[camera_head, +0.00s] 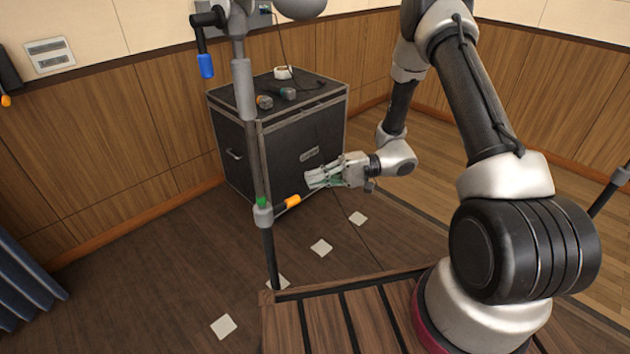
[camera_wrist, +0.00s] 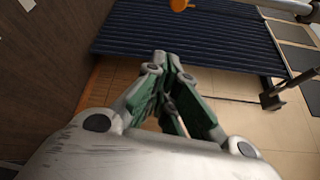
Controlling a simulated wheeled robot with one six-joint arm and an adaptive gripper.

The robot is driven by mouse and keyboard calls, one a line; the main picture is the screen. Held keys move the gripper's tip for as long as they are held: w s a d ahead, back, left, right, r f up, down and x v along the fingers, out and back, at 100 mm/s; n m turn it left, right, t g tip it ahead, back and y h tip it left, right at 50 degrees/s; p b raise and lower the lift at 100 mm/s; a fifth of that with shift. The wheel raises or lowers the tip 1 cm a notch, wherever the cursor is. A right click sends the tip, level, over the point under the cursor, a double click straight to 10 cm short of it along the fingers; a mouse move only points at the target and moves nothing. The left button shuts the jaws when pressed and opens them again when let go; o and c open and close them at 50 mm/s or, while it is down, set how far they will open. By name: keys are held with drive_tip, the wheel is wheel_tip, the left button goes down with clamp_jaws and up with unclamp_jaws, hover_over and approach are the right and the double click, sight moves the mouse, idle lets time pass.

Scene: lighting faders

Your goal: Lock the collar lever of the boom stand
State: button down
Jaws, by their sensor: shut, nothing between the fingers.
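The boom stand (camera_head: 254,150) is an upright grey pole left of my arm. Low on it sits a grey collar (camera_head: 263,215) with a green mark (camera_head: 262,202) on top. An orange-tipped collar lever (camera_head: 290,202) sticks out from the collar to the right, tilted slightly up. My gripper (camera_head: 309,179) is shut and empty, just above and right of the lever's tip, apparently apart from it. In the wrist view, the closed green-and-grey fingers (camera_wrist: 160,62) point up the picture. An orange piece (camera_wrist: 181,5), likely the lever tip, shows at the top edge beyond them.
A black flight case (camera_head: 290,135) with small items on top stands behind the stand. A blue-handled crank (camera_head: 206,65) hangs high on the stand. A slatted wooden surface (camera_head: 325,322) lies in front. Dark blue curtain (camera_head: 25,285) hangs at far left.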

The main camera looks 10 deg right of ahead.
sight(286, 205)
drive_tip(key=s+a, duration=0.4)
drive_tip(key=a, duration=0.2)
drive_tip(key=shift+s+r, duration=0.15)
drive_tip(key=shift+d, duration=0.15)
idle(0.3)
